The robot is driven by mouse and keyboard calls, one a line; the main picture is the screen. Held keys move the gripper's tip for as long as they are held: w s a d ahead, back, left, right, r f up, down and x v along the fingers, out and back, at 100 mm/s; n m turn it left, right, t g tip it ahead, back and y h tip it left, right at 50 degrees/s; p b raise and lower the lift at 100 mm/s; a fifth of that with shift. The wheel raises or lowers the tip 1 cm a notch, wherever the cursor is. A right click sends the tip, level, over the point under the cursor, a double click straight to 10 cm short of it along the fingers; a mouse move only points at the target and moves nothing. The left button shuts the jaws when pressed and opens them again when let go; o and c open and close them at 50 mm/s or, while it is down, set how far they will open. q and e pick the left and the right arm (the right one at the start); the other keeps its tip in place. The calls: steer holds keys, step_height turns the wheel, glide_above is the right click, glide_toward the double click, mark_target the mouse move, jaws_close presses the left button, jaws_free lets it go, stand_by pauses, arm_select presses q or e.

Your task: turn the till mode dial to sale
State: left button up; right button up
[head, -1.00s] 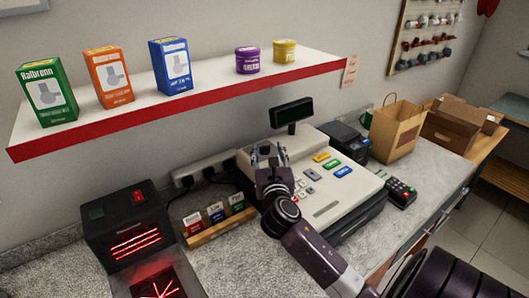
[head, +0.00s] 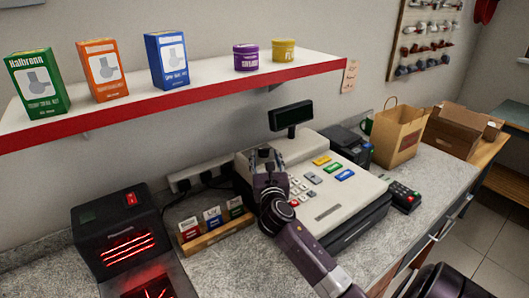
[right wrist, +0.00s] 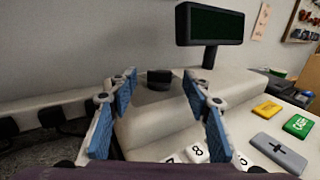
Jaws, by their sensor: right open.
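The till (head: 345,195) is a cream cash register on the counter, with coloured keys and a dark display on a post. In the right wrist view a small dark round dial (right wrist: 159,77) stands on the till's raised back part, left of the display post. My right gripper (head: 266,158) is over the till's back left part. In the right wrist view its blue-padded fingers (right wrist: 158,92) are open, with the dial ahead between their tips and nothing held. Any dial markings are too small to read. The gripper largely hides the dial in the head view. My left gripper is out of view.
The till's display (head: 291,116) rises right of the gripper. A shelf (head: 200,98) with boxes and tins hangs above. A card holder (head: 217,233) and a black scanner (head: 120,235) stand to the left. A card terminal (head: 404,196) and paper bag (head: 397,135) are to the right.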

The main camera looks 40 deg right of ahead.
mark_target(264, 152)
steer(key=shift+x, duration=1.3)
steer(key=c, duration=1.2)
steer(key=shift+o, duration=0.2)
